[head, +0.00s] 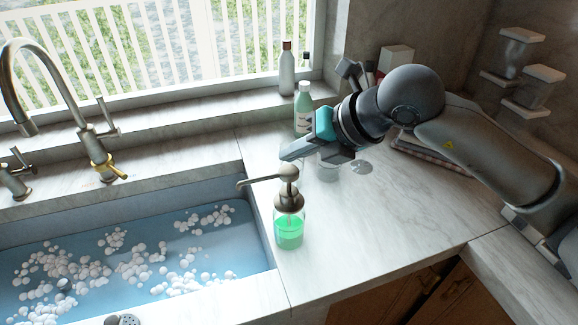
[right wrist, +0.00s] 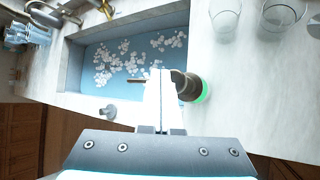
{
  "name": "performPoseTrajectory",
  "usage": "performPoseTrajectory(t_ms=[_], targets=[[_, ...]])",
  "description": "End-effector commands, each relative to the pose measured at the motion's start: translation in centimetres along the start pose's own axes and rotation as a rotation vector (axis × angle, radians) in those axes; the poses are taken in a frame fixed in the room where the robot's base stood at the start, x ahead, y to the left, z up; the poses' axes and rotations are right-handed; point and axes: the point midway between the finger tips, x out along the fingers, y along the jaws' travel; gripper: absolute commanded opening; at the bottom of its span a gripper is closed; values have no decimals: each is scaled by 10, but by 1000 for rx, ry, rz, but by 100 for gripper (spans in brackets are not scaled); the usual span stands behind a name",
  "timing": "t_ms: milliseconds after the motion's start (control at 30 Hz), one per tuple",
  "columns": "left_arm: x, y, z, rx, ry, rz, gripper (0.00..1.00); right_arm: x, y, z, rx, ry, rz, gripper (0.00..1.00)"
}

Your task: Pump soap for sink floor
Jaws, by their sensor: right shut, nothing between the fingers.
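The soap dispenser (head: 289,228) stands upright on the counter just right of the sink. It is clear with green soap, and its bronze pump head (head: 289,173) points its spout left over the sink edge. The sink floor (head: 150,240) is bluish with many white foam beads scattered on it. My right gripper (head: 290,154) is shut and empty, its fingertips just above the pump head. In the right wrist view the shut fingers (right wrist: 160,98) overlap the spout beside the pump head (right wrist: 190,86); I cannot tell whether they touch. My left gripper is not in view.
A green-labelled bottle (head: 303,108) and clear glasses (head: 328,165) stand behind the dispenser. A grey bottle (head: 287,70) is on the window ledge. A brass faucet (head: 95,150) rises behind the sink. The counter right of the dispenser (head: 400,220) is clear.

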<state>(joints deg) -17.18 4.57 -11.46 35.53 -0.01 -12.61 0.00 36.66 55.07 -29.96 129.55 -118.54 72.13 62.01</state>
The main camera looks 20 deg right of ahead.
Motion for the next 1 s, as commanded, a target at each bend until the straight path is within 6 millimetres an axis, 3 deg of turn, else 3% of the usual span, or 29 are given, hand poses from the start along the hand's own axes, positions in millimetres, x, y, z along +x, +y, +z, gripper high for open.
performPoseTrajectory(t_ms=[433,1000], targets=[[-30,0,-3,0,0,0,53,-32,23,23,-1,-2,1,0],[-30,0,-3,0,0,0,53,-32,23,23,0,-1,1,0]])
